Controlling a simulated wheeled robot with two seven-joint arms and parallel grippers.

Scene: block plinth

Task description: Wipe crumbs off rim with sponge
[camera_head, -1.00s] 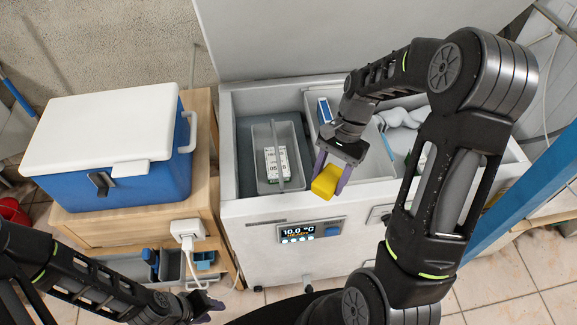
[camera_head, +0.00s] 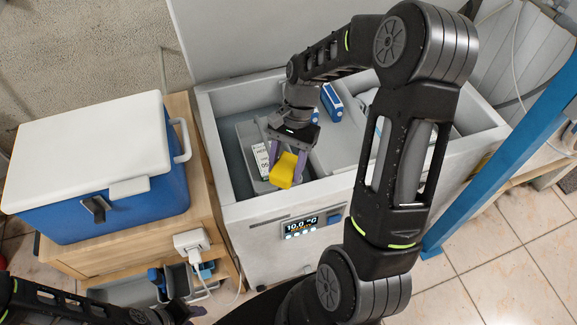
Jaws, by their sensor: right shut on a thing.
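A yellow sponge (camera_head: 283,171) is held between the purple fingers of my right gripper (camera_head: 286,165). The gripper is shut on it, above the front inner part of the open white chest (camera_head: 262,208). The chest's rim (camera_head: 330,187) runs along the front, just below and to the right of the sponge. I cannot tell whether the sponge touches the rim, and crumbs are too small to make out. My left gripper (camera_head: 184,312) is low at the bottom edge, and its jaws are not clear.
A blue cooler with a white lid (camera_head: 95,165) stands on a wooden cabinet (camera_head: 190,130) at the left. Inside the chest are a grey bin (camera_head: 247,132) with a white labelled box (camera_head: 262,160) and a blue box (camera_head: 331,102). A blue post (camera_head: 500,150) stands at the right.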

